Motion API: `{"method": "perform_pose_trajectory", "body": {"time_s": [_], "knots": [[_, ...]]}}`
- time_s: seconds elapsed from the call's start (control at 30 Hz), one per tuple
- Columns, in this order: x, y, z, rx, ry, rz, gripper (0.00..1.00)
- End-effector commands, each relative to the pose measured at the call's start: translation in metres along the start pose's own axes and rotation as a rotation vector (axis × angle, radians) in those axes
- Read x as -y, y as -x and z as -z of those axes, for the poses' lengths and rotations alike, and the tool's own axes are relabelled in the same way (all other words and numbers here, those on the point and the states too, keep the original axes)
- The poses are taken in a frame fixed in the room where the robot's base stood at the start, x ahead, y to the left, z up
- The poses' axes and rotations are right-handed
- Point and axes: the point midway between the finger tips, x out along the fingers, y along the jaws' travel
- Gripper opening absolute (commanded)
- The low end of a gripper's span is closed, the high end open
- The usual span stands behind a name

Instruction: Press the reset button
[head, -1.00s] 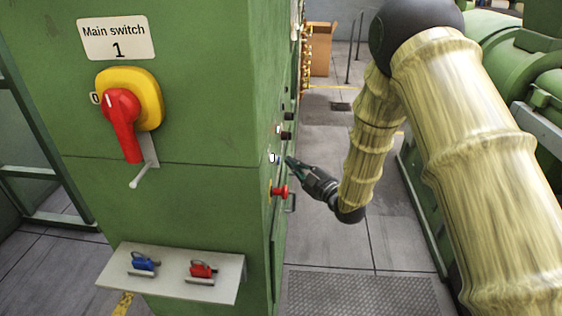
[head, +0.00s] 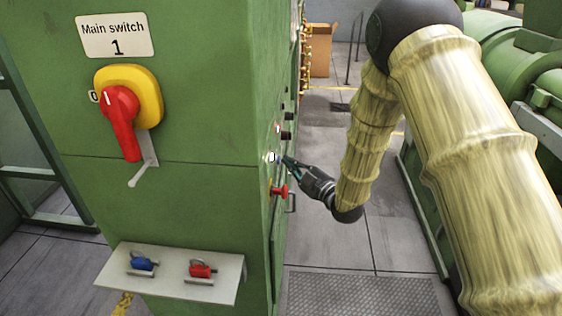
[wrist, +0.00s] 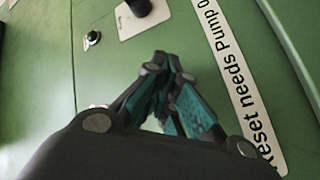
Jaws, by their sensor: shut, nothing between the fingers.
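My gripper (head: 285,159) is shut and empty, its fingertips pointing left at the side face of the green cabinet (head: 190,200). In the head view the tips are right beside a small white button (head: 271,157) on that face; I cannot tell whether they touch it. In the wrist view the closed fingers (wrist: 160,65) are over the green panel, left of a label (wrist: 238,85) reading "Reset needs Pump 0", cut off. A pale spot is partly hidden behind the left finger.
A red knob (head: 280,191) sticks out just below my gripper. Dark knobs (head: 286,135) sit above the white button. The red main switch (head: 122,115) and a shelf (head: 120,272) with blue and red padlocks are on the front face. Green machinery (head: 500,60) stands at right.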

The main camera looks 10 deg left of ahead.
Motion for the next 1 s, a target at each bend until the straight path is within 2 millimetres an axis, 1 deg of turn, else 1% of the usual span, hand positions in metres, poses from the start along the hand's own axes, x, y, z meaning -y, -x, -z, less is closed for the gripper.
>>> {"method": "perform_pose_trajectory", "body": {"time_s": [1.0], "knots": [[0.0043,-0.0057,0.0043,-0.001,0.0,0.001,0.0]]}}
